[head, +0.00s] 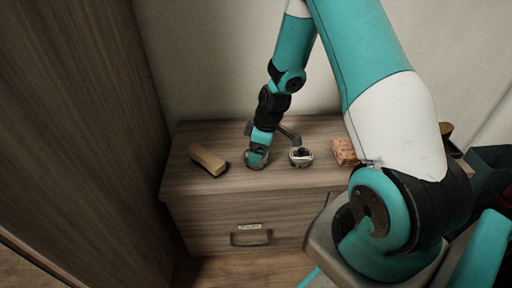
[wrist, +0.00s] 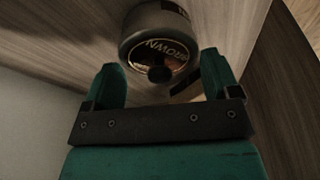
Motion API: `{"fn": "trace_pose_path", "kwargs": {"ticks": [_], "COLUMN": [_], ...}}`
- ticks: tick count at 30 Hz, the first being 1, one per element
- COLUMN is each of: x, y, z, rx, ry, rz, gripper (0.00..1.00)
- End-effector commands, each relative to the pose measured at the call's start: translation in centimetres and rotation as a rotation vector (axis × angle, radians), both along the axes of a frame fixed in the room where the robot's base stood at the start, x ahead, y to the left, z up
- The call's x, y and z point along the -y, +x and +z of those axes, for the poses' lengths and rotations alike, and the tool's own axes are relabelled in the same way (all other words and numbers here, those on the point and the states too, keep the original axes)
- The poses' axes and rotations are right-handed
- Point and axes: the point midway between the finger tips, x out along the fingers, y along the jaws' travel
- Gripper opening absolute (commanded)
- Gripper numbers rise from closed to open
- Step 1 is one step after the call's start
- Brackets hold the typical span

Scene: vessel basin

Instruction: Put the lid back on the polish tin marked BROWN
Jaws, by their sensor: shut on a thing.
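The round grey tin piece marked BROWN (wrist: 134,36) shows in the wrist view, its lettering upside down. My gripper (wrist: 160,82) has its fingers either side of the lower part of this piece and is shut on it. A dark round knob or spot shows at its lower edge. I cannot tell if it is the lid alone or lid and tin together. In the head view my gripper (head: 257,160) points down at the cabinet top, with a pale round rim showing around its tip. A second round tin (head: 300,157) with a pale rim and dark middle stands just to the right.
An orange-brown sponge-like block (head: 344,151) lies to the right. The cabinet top (head: 230,188) is clear in front. A labelled drawer handle (head: 250,238) is below. A wall stands behind.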

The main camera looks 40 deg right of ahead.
Motion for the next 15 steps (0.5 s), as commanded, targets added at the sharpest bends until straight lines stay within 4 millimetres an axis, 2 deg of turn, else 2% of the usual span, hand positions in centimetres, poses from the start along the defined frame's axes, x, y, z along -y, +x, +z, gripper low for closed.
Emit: {"fn": "trace_pose_path", "kwargs": {"ticks": [13,14,15], "x": [0.01,0.01,0.01], "y": [0.01,0.01,0.01], "z": [-0.01,-0.01,-0.01], "rx": [0.0,0.0,0.0], "ry": [0.0,0.0,0.0], "rz": [0.0,0.0,0.0], "gripper": [0.6,0.89,0.98]}}
